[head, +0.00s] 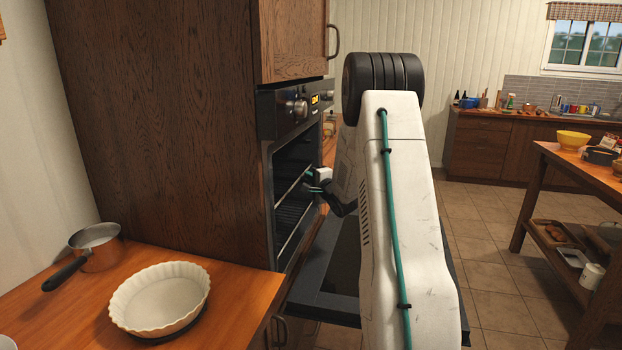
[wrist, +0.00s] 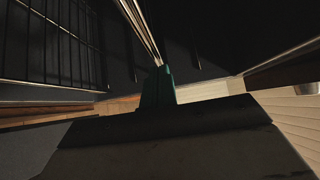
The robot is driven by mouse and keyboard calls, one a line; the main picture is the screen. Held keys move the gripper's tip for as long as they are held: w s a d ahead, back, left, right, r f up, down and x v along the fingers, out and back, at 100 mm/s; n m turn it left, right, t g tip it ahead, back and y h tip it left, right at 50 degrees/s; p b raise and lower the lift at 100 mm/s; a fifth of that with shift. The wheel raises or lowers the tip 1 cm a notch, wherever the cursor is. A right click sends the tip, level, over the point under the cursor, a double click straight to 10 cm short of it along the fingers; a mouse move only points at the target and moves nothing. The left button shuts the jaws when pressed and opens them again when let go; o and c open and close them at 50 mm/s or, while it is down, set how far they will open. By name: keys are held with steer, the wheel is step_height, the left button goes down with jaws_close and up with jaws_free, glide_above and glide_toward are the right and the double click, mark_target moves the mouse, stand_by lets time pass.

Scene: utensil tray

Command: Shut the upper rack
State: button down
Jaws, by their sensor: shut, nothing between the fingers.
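The oven is open in the tall wooden cabinet, its door (head: 322,285) lowered flat. The upper rack (head: 293,186) shows as a thin bright metal edge inside the oven mouth. My gripper (head: 312,188) is at the mouth, its teal fingers pointing inward at about that rack's height. In the wrist view the shut teal fingers (wrist: 158,85) meet or overlap the end of bright rack bars (wrist: 142,30); I cannot tell if they touch. A wire grid, seemingly the lower rack (wrist: 45,45), shows at left there. My arm hides part of the oven front and door.
A counter at front left holds a saucepan (head: 98,245) and a white fluted dish (head: 160,298). Oven knobs (head: 296,107) sit above the mouth. A wooden island (head: 570,165) stands at right, with open tiled floor (head: 490,240) between it and my arm.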

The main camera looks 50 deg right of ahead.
steer(key=s, duration=1.3)
steer(key=shift+a, duration=0.45)
